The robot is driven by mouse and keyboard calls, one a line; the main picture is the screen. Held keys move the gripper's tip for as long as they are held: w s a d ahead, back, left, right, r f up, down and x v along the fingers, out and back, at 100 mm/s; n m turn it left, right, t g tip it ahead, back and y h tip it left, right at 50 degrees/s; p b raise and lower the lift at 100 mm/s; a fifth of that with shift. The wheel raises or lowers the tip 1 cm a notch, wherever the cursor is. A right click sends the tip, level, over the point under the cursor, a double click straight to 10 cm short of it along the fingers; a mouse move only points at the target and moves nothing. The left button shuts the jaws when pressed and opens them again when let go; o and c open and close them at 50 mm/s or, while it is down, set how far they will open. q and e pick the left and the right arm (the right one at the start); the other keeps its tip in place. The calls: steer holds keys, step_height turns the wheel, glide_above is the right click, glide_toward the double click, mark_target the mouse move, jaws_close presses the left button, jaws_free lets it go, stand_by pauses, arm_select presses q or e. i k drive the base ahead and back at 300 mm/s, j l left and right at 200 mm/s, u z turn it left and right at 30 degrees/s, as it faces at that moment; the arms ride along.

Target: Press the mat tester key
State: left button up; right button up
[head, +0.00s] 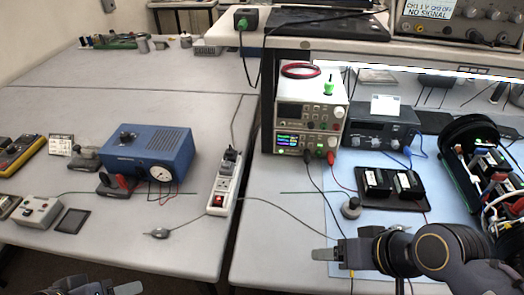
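I cannot tell for certain which device is the mat tester. A small light grey box (38,211) with a small red spot on top sits at the left of the left table. My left gripper (100,291) is at the bottom left edge, mostly cut off. Neither gripper's opening shows clearly.
A blue box with a gauge (150,150) and a power strip (226,182) stand on the left table. Stacked instruments (308,115), a dark tray (395,203) with black blocks and a cable rack (485,160) crowd the right table. Cables cross both tables.

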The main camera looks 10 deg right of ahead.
mark_target(27, 212)
steer(key=j+u, duration=0.15)
steer(key=u, duration=1.25)
steer(key=k+j, duration=0.05)
steer(key=j, duration=0.05)
